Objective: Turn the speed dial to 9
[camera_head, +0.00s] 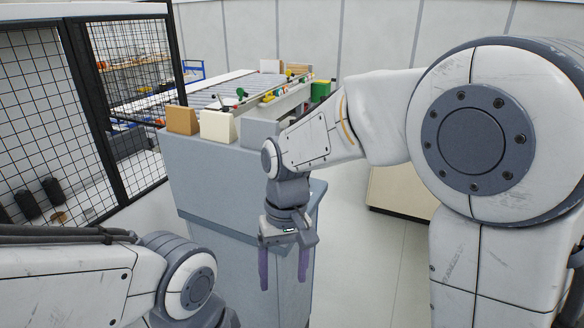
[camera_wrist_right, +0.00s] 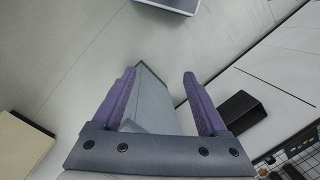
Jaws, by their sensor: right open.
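No speed dial can be made out in either view. A grey-blue machine cabinet (camera_head: 215,190) stands ahead in the head view, and my right arm hides part of its right side. My right gripper (camera_head: 284,280) points down in front of the cabinet, with its two purple fingers apart and nothing between them. In the right wrist view the open fingers (camera_wrist_right: 160,80) show with a grey surface beyond them. My left arm enters at the lower left of the head view, but its gripper is out of frame.
A black mesh fence (camera_head: 90,120) stands at the left. A conveyor (camera_head: 235,88) with small coloured parts runs behind the cabinet. Tan and cream blocks (camera_head: 218,126) sit on the cabinet's top edge. A beige box (camera_head: 402,190) stands at the right. Pale floor (camera_head: 365,265) is clear.

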